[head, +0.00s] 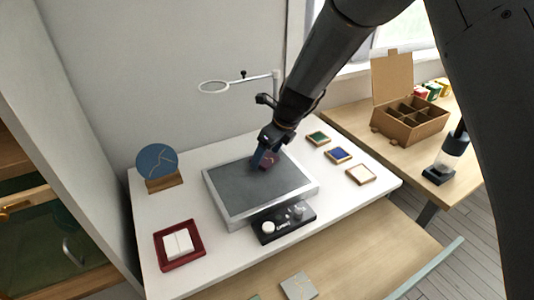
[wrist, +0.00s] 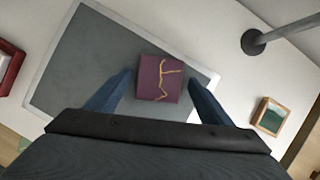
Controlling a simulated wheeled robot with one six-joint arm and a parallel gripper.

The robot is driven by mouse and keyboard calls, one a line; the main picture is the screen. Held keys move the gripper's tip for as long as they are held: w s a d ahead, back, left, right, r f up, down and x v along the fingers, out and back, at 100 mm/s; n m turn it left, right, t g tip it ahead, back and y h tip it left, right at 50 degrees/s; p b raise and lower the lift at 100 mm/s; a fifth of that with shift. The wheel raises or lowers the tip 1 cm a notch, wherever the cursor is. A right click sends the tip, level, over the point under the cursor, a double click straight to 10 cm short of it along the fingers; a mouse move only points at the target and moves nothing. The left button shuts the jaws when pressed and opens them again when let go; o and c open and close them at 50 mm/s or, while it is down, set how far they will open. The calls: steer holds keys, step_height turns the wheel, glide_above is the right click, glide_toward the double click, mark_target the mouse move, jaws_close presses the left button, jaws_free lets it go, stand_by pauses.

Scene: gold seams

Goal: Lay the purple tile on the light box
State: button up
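The purple tile (wrist: 160,78), crossed by branching gold seams, lies between my two fingers in the wrist view. It is small and partly covered by my gripper in the head view (head: 265,161). It appears to rest on the dark grey panel of the light box (head: 228,188), toward its far right part. The light box has a pale frame and also shows in the wrist view (wrist: 75,60). My gripper (head: 266,154) is over the tile with its fingers spread. A small gap shows on each side of the tile in the wrist view (wrist: 160,85).
A black control box (head: 283,223) sits at the light box's front. Green (head: 318,138), blue (head: 338,155) and pale (head: 360,174) framed tiles lie to the right. A ring on a stand (head: 276,88) rises behind. A red tray (head: 180,245) and blue disc (head: 157,161) stand left.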

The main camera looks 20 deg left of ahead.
steer(key=shift+d+r, duration=0.1)
steer(key=shift+r, duration=0.4)
steer(key=b+v, duration=0.1)
steer(key=v, duration=1)
steer(key=shift+b, duration=0.3)
steer(key=shift+s+d+r, duration=0.1)
steer(key=shift+d, duration=0.1)
steer(key=s+d+f+n+h, duration=0.1)
steer(key=d+n, duration=0.3)
steer(key=d, duration=0.7)
steer(key=s+d+f+n+h, duration=0.15)
steer(key=d+n, duration=0.35)
steer(key=d, duration=0.5)
steer(key=s+d+f+n+h, duration=0.1)
steer(key=s+d+f+n, duration=0.1)
steer(key=s+d+n, duration=0.4)
steer(key=s+d+f+n, duration=0.1)
steer(key=s+d+n, duration=0.5)
steer(key=d, duration=0.8)
steer(key=s, duration=0.2)
steer(key=shift+s+d+f+g+h, duration=0.2)
steer(key=shift+s+f+g+h, duration=0.1)
steer(key=shift+s+f+h, duration=0.1)
